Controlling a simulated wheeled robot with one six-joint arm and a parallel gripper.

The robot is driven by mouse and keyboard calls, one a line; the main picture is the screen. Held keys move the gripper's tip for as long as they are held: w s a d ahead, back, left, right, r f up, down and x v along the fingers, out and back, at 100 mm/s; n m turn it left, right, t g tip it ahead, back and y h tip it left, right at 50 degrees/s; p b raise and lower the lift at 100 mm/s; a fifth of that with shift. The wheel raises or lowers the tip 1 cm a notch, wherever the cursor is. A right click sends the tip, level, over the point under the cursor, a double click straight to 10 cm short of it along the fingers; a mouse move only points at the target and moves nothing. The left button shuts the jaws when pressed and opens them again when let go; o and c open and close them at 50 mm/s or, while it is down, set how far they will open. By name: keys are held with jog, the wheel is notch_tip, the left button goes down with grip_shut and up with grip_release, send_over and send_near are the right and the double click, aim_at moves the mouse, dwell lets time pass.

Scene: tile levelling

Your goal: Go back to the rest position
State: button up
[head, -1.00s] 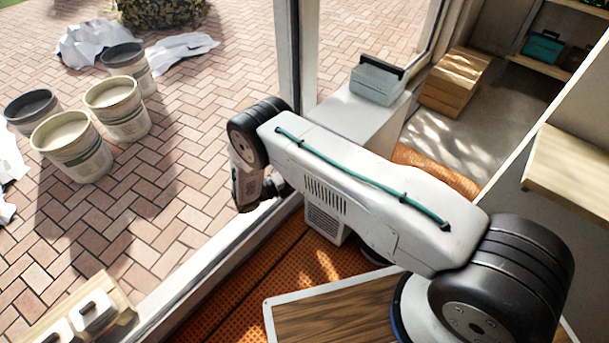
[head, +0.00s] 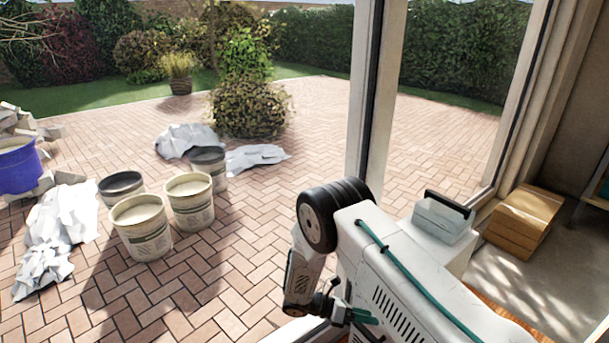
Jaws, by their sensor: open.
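My arm reaches up from the bottom right in the head view, with its black elbow joint at the top. The forearm hangs down from that joint. My gripper (head: 362,318) shows in part at the lower end, beside the upper arm, as dark and teal parts. It is open, and I see nothing held in it. Part of it is hidden by the arm and the lower picture area.
Several buckets (head: 142,227) stand on the brick paving (head: 240,270) at left, near crumpled sheets (head: 65,218) and a blue tub (head: 17,165). A door frame post (head: 372,100) rises behind my arm.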

jog(key=s+d+r+m+g+y, duration=0.1)
jog(key=s+r+m+y, duration=0.3)
jog(key=r, duration=0.5)
jog(key=s+d+r+m+g+y, duration=0.1)
jog(key=s+r+m+g, duration=0.1)
jog(key=r+m, duration=0.55)
jog(key=s+d+r+m+g+y, duration=0.1)
jog(key=s+r+m+y, duration=0.2)
jog(key=r, duration=0.7)
jog(key=s+d+r+m+t+y, duration=0.3)
jog(key=s+r+m, duration=0.2)
jog(key=s+r, duration=0.5)
jog(key=s+d+r+m+t+y, duration=0.3)
jog(key=s+r+m+t+y, duration=0.1)
jog(key=s+r, duration=0.5)
jog(key=shift+s+r+m, duration=0.4)
jog(key=shift+s+m, duration=0.25)
jog(key=shift+m, duration=0.1)
